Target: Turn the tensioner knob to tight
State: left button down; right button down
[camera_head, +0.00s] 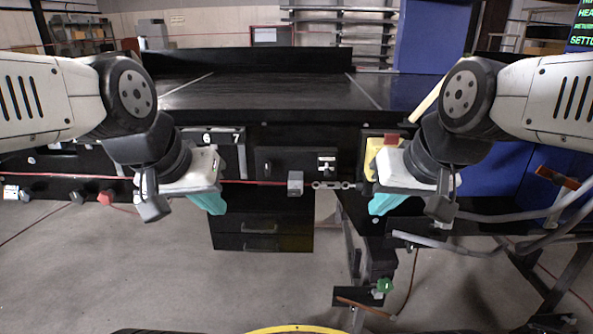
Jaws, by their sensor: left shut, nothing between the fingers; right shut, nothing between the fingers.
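A small green knob (384,285) sits low on a dark bracket under the conveyor's right side. No label reads clearly, so I cannot tell for sure that it is the tensioner knob, nor how it is set. My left gripper (210,203) is shut and empty, with teal fingertips in front of the conveyor's front panel at the left. My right gripper (383,204) is shut and empty in front of the yellow panel, well above the green knob and apart from it.
A red cord (260,182) runs across the front to a grey block (295,184) and a metal turnbuckle (331,185). The black conveyor (270,92) is behind. Grey hoses (480,217) and a frame crowd the right. Dark drawers (262,228) hang below; the floor between is open.

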aim_at(268, 164)
jog(key=k+l+u, duration=0.45)
jog(key=u, duration=0.25)
jog(key=k+l+u, duration=0.1)
jog(key=k+u, duration=0.3)
